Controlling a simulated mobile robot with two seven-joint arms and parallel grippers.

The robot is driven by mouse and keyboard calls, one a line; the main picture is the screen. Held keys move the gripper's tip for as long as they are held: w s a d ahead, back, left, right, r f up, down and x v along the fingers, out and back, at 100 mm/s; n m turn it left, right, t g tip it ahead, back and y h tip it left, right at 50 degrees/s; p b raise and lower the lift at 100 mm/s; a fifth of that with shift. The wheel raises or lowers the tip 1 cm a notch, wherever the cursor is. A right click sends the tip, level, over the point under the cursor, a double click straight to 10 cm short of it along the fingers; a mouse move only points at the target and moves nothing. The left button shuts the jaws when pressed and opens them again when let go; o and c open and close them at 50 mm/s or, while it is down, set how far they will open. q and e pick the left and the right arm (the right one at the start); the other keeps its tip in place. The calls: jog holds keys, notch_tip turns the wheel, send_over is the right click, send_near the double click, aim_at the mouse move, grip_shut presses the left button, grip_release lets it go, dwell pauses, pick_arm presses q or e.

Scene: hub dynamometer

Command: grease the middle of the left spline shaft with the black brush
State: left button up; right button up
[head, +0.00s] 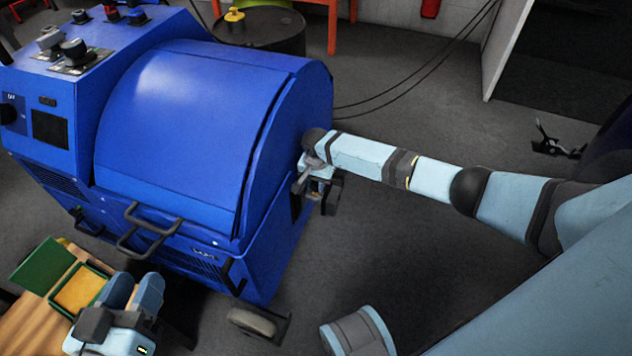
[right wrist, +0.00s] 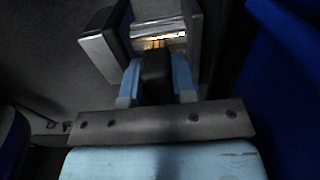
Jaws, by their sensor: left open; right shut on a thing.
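My right gripper (head: 314,172) is at the right side of the blue dynamometer (head: 190,120). In the right wrist view its light blue fingers (right wrist: 157,68) are shut on a black, upright-looking piece that I take for the black brush (right wrist: 156,82). Its tip is hidden. Just beyond it, a shiny metal part with an orange tint, likely a spline shaft (right wrist: 160,40), shows between two grey plates. I cannot tell whether brush and shaft touch. My left gripper (head: 133,284) is open and empty at the lower left, beside a green-rimmed box.
The open green-rimmed box (head: 103,270) with a yellow-orange inside stands on a wooden surface (head: 32,322). Black handles (head: 150,232) jut from the dynamometer's front, and a wheel (head: 252,322) sits below. Dark floor (head: 410,235) lies free to the right; cables cross behind.

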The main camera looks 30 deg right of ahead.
pick_arm(q)
jog(key=shift+r, duration=0.2)
jog(key=shift+r+p, duration=0.7)
jog(key=shift+p, duration=0.25)
jog(key=shift+r, duration=0.1)
jog(key=shift+r, duration=0.1)
dwell(0.3)
jog(key=shift+r+p, duration=0.1)
jog(key=shift+p, duration=0.2)
jog(key=shift+r+p, duration=0.75)
jog(key=shift+r, duration=0.25)
dwell(1.0)
jog(key=shift+r+p, duration=0.6)
jog(key=shift+p, duration=0.25)
jog(key=shift+r, duration=0.2)
dwell(0.8)
